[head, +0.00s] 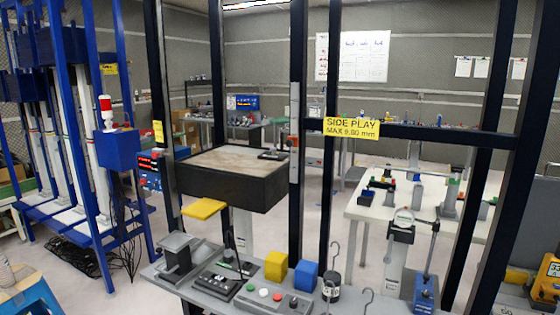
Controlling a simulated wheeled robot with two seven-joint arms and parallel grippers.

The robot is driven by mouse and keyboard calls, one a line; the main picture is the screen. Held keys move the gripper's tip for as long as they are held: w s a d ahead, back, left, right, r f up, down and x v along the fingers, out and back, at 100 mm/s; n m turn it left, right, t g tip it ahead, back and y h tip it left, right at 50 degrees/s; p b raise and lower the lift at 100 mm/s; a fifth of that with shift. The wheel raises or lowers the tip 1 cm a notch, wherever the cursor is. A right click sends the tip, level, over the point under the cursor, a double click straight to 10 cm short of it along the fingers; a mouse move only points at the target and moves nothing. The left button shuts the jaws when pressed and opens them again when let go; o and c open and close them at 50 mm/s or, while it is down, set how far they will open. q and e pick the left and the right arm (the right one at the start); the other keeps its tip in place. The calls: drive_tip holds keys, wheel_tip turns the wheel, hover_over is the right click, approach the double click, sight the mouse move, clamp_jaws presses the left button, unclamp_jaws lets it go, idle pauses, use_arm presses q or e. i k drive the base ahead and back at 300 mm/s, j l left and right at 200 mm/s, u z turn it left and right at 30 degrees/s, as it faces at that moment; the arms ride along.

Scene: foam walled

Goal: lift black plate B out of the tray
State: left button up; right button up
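I cannot pick out black plate B or read any letter on a plate. A small flat black item (272,155) lies at the far right corner of a dark box-shaped platform (228,187) with a brownish top. A flat grey tray-like piece (217,284) with dark parts on it lies on the grey bench in front; I cannot tell whether it is the task's tray. Neither of my grippers shows in the head view.
Dark upright posts (299,110) and a crossbar with a yellow sign (351,128) stand before me. The grey bench (168,273) carries a yellow block (276,266), a blue block (306,276), buttons and hooks. A white table (385,212) stands right. Open floor shows between.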

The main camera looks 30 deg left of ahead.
sight(273, 156)
drive_tip(key=u, duration=1.15)
drive_tip(key=i+j+z, duration=0.1)
drive_tip(key=j, duration=0.4)
drive_tip(key=i+j+z, duration=0.1)
drive_tip(key=j, duration=0.45)
drive_tip(key=i+j, duration=0.1)
drive_tip(key=j, duration=0.4)
drive_tip(key=z, duration=0.05)
